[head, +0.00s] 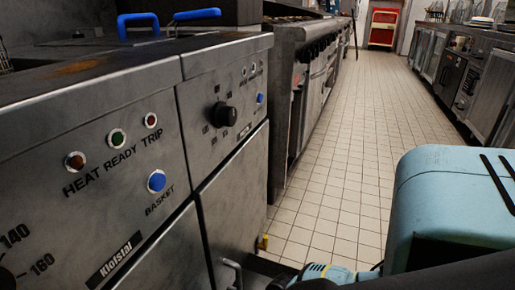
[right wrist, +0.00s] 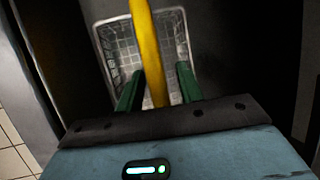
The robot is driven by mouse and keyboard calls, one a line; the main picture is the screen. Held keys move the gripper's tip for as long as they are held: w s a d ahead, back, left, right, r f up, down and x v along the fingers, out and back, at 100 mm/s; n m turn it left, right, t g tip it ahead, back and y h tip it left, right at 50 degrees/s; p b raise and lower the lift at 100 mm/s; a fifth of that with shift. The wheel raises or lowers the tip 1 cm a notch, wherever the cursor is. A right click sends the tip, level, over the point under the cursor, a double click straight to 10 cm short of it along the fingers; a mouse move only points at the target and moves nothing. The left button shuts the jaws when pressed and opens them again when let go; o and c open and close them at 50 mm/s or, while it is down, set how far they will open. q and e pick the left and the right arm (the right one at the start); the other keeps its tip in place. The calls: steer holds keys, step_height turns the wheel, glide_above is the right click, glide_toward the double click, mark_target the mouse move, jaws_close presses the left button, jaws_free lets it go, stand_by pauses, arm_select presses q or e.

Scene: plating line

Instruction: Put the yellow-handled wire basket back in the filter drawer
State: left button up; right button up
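The wire basket (right wrist: 112,44) is a pale mesh box in the right wrist view, beyond my fingers in a dark space. Its yellow handle (right wrist: 147,42) runs down the picture between the two green fingers of my right gripper (right wrist: 160,78). The left finger is close to the handle; a gap shows between the handle and the right finger, so the gripper looks open around it. Contact on the left side is unclear. I cannot identify the filter drawer for certain. My left gripper is not in view.
The fryer front (head: 225,215), with knobs and lights, fills the left of the head view. Blue handles (head: 170,19) stand on top. A grey pull handle (head: 232,272) and a small yellow piece (head: 263,243) are low down. The tiled aisle (head: 345,150) is clear.

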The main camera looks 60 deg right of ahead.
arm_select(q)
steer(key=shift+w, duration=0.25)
